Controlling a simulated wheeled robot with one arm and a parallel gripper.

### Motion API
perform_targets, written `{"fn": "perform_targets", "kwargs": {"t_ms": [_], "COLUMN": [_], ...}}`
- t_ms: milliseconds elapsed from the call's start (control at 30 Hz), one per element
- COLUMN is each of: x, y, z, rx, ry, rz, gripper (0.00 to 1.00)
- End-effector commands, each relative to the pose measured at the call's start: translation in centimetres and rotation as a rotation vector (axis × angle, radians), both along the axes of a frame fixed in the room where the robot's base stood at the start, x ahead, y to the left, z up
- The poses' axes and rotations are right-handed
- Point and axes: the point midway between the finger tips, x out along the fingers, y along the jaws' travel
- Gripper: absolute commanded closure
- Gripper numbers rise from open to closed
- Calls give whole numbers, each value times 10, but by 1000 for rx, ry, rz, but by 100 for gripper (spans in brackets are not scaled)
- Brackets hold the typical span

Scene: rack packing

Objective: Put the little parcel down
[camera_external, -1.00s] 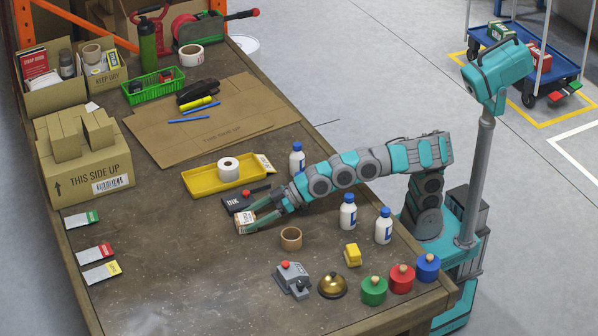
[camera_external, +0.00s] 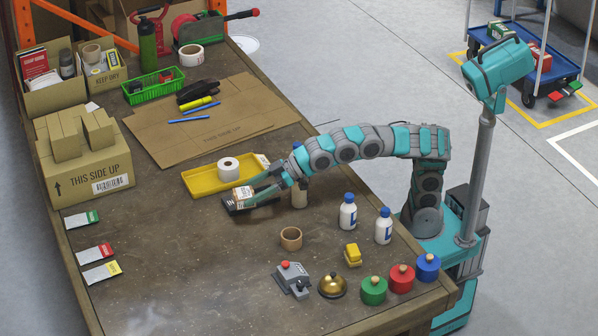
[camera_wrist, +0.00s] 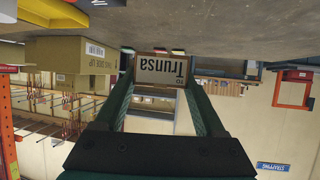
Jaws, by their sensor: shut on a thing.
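The little parcel (camera_external: 244,195) is a small brown box with a printed label. In the wrist view the parcel (camera_wrist: 161,71) shows the upside-down words "TO Trunsa" and sits between my two fingertips. My gripper (camera_external: 252,195) is shut on it. In the outside view the parcel is over or in front of the black ink pad (camera_external: 236,207), by the near edge of the yellow tray (camera_external: 205,187). I cannot tell how high it is above the table.
A white roll (camera_external: 228,168) lies in the yellow tray. A cardboard ring (camera_external: 291,238), white bottles (camera_external: 348,212), a yellow block (camera_external: 352,254) and a bell (camera_external: 332,286) stand nearby. The left middle table (camera_external: 170,245) is clear.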

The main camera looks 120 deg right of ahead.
Motion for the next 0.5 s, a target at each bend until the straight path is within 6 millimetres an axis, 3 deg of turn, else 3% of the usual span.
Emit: {"fn": "perform_targets", "kwargs": {"t_ms": [267, 500], "x": [-11, -59], "y": [-13, -58], "z": [20, 75], "rx": [4, 6], "ry": [1, -3], "rz": [6, 40], "gripper": [86, 86]}}
